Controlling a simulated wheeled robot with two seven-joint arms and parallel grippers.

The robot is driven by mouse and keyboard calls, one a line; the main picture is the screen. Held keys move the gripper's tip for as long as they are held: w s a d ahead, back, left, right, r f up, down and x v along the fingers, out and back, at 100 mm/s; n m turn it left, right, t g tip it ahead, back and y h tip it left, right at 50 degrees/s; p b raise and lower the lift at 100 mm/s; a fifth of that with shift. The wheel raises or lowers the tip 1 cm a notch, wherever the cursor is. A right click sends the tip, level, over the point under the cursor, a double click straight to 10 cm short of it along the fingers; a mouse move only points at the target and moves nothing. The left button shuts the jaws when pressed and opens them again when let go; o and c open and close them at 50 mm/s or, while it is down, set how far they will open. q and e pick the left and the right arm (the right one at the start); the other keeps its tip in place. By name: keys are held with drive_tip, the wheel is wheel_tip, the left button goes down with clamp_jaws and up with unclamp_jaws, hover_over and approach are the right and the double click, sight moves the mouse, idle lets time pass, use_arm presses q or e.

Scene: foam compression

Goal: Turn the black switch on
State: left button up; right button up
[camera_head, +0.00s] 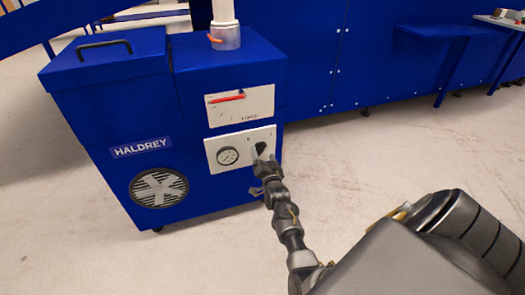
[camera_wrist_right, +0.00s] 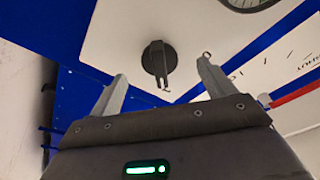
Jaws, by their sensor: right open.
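The black switch (camera_head: 262,149) is a round knob with a raised grip bar on the right part of the white lower panel (camera_head: 213,158) of a blue machine. In the right wrist view the switch (camera_wrist_right: 158,60) shows just beyond and between the two fingertips of my right gripper (camera_wrist_right: 163,72). The fingers are apart on either side of it, and I cannot tell whether either touches it. In the head view my right gripper (camera_head: 264,166) reaches the panel from below and partly covers the switch. My left gripper is not in view.
The blue machine (camera_head: 110,100) has a round gauge (camera_head: 228,156) left of the switch and a panel with a red lever (camera_head: 226,98) above. A fan grille (camera_head: 159,187) is at its lower front. A blue wall stands behind at right. The floor (camera_head: 350,175) at right is clear.

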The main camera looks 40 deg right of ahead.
drive_tip(key=p+v, duration=0.1)
drive_tip(key=v, duration=0.1)
drive_tip(key=p+v, duration=0.2)
drive_tip(key=v, duration=0.1)
drive_tip(key=shift+s+d+r, duration=0.1)
drive_tip(key=shift+s+r, duration=0.25)
drive_tip(key=shift+s, duration=0.1)
idle(0.4)
